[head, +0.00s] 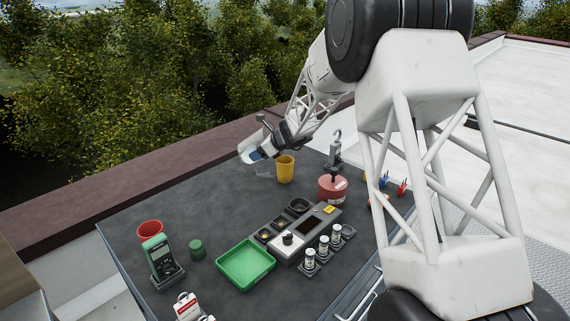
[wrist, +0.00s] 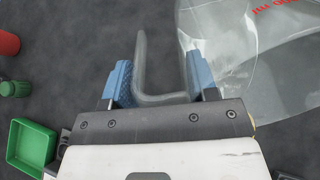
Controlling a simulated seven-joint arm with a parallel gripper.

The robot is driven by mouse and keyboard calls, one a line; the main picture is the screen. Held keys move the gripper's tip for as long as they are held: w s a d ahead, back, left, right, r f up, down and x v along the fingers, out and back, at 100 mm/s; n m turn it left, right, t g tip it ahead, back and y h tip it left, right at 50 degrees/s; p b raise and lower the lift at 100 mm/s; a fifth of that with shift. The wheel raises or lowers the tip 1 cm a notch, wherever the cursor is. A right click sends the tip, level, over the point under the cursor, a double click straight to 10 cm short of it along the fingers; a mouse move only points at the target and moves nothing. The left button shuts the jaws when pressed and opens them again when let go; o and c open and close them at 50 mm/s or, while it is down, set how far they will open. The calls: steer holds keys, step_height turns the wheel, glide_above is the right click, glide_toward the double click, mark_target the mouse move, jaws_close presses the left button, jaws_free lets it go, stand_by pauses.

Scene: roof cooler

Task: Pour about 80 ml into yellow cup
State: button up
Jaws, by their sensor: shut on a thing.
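A yellow cup (head: 286,171) stands upright on the dark table near its far edge. My gripper (head: 262,152) is just left of the cup and above the table. It is shut on the handle of a clear jug (head: 248,150), which looks tilted in the head view. In the wrist view my gripper (wrist: 160,82) has its blue fingers around the clear handle (wrist: 142,65), and the jug body (wrist: 225,50) with red markings lies to the right. I cannot tell the liquid level or whether any is flowing. A faint pale patch near the table below the jug is unclear.
A red canister (head: 332,189) stands right of the cup, with a hook-topped device behind it. The table's far left is clear.

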steer(key=shift+w+a+f+g+h, duration=0.1)
steer(key=shift+a+f+g+h, duration=0.25)
steer(key=shift+h, duration=0.45)
stand_by(0.6)
steer(key=shift+w+a+f+g+h, duration=0.15)
steer(key=shift+a+f+g+h, duration=0.15)
steer(key=shift+h, duration=0.4)
steer(key=shift+w+a+f+g+h+b, duration=0.35)
steer(key=shift+a+g+h, duration=0.1)
steer(key=shift+a+h, duration=0.6)
steer(key=shift+w+a+f+g+h+b, duration=0.4)
steer(key=shift+a+h, duration=0.3)
steer(key=shift+h, duration=0.6)
steer(key=shift+w+a+f+g+h+b, duration=0.25)
steer(key=shift+a+g+h, duration=0.25)
steer(key=shift+a+h, duration=0.55)
steer(key=shift+d, duration=0.1)
